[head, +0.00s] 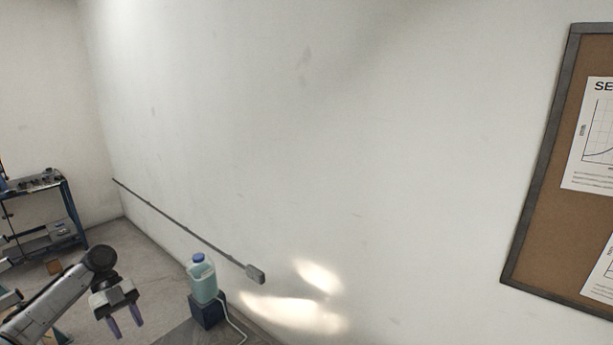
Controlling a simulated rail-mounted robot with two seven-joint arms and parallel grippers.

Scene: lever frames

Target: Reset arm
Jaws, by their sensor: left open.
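My left gripper (124,329) is at the lower left of the head view, at the end of my grey arm. Its two purple-grey fingers point down and stand apart, with nothing seen between them. It hangs in front of the floor, clear of the wall. My right gripper is not in view.
A jug of pale teal liquid with a blue cap (203,281) stands on a dark block (208,311) by the wall. A blue-framed bench (70,212) is at the far left. A conduit ends in a grey box (256,274). A corkboard (545,200) hangs at right.

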